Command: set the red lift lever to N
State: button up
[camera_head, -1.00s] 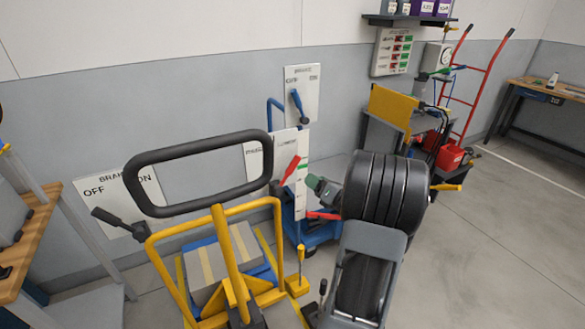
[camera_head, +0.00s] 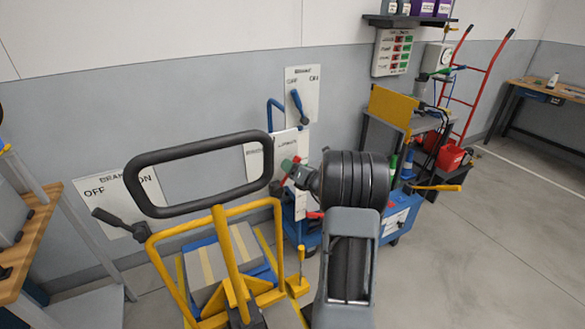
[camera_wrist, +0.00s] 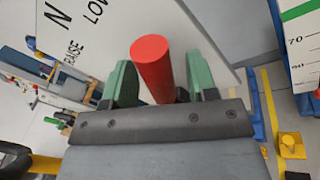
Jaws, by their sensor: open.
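The red lift lever's round red handle (camera_wrist: 152,68) stands between the two green fingers of my gripper (camera_wrist: 160,82) in the wrist view. The fingers are open on either side of it; I cannot tell whether either touches it. Behind it is a white panel (camera_wrist: 125,30) lettered RAISE, N and LOW, the last word cut off. In the head view my gripper (camera_head: 294,169) is at that panel (camera_head: 287,143), and it largely hides the lever. Which letter the lever points to cannot be told.
A white OFF/ON panel with a blue lever (camera_head: 297,103) is on the wall behind. A yellow-framed trolley with a black loop handle (camera_head: 200,208) stands in front at left. A blue cart (camera_head: 402,222) is right of my arm. Open floor (camera_head: 490,240) lies at right.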

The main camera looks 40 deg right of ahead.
jog(key=shift+c, duration=0.5)
grip_shut()
